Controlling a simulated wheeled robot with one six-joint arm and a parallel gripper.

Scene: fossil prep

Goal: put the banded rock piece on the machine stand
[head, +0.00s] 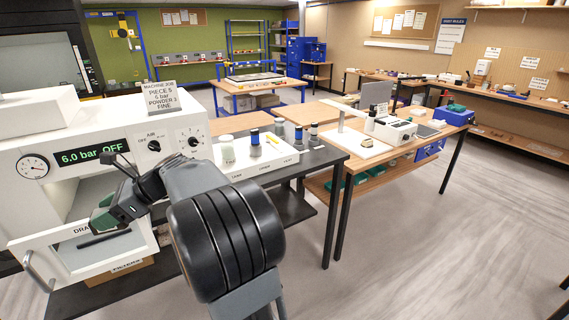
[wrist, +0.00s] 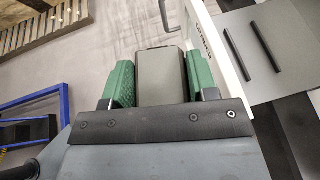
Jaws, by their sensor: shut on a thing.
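My gripper (wrist: 160,80) is shut on a plain grey-olive block (wrist: 161,72), held between its two green pads. I see no bands on the block's visible face, so I cannot tell whether it is the banded rock piece. In the head view my gripper (head: 104,213) is in front of the white machine (head: 100,125), above its open lower part. The wrist view shows a grey plate (wrist: 283,78) with two parallel black bars to the right of the gripper. I cannot tell for sure whether these bars are the machine stand. In the head view one black bar (head: 103,239) shows below the gripper.
The machine's display reads 6.0 bar OFF. A white drawer front (head: 80,250) with a handle is close below my gripper. A job sign (head: 160,97) stands on the machine. A white tray (head: 262,160) with several jars is to the right, with benches beyond.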

